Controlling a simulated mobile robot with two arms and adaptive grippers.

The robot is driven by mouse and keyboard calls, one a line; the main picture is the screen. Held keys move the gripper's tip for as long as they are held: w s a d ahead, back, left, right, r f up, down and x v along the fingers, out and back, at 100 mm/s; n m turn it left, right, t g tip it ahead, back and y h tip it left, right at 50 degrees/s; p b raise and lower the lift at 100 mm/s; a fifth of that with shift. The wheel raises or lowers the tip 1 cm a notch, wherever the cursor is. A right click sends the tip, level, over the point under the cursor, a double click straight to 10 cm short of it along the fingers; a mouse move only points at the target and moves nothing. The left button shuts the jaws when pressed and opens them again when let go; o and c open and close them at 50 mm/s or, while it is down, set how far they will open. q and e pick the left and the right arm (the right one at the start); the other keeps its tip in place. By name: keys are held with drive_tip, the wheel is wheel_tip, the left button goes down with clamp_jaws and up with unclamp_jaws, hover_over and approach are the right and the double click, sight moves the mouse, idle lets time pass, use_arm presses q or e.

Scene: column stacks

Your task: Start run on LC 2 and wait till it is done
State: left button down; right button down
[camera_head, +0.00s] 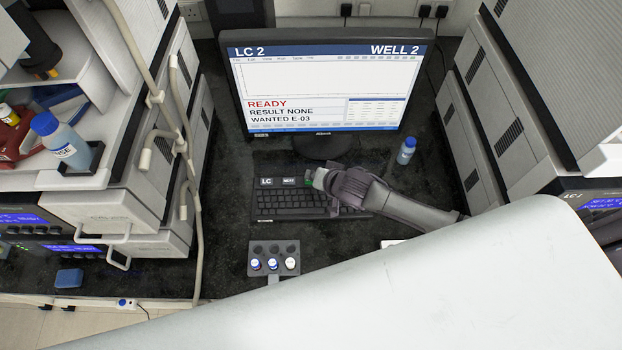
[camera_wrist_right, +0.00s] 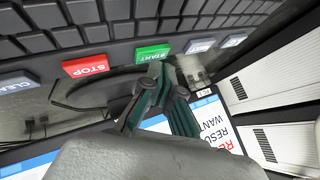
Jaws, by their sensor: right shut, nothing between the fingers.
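The monitor (camera_head: 325,85) reads LC 2, WELL 2, READY, RESULT NONE and WANTED E-03. The keyboard (camera_head: 290,205) lies in front of it, with LC and NEXT keys on its back edge. In the right wrist view a green START key (camera_wrist_right: 152,53) sits beside a red STOP key (camera_wrist_right: 85,66) and a CLEAR key (camera_wrist_right: 18,83). My right gripper (camera_head: 314,179) is shut and empty, its fingertips (camera_wrist_right: 160,75) close by the START key. I cannot tell whether they touch it. In the head view the gripper hides the STOP key and most of START. My left gripper is out of view.
A small rack (camera_head: 272,250) with capped vials stands in front of the keyboard. A blue-capped bottle (camera_head: 406,151) stands right of the monitor. Tall instrument stacks flank the dark bench on both sides. Another blue-capped bottle (camera_head: 62,142) stands in a holder on the left stack.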

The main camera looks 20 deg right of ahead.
drive_tip(key=shift+f, duration=0.45)
idle(0.5)
drive_tip(key=shift+r, duration=0.15)
drive_tip(key=shift+r+p, duration=0.75)
wheel_tip(320, 180, up, 5)
drive_tip(key=p, duration=0.5)
idle(5.4)
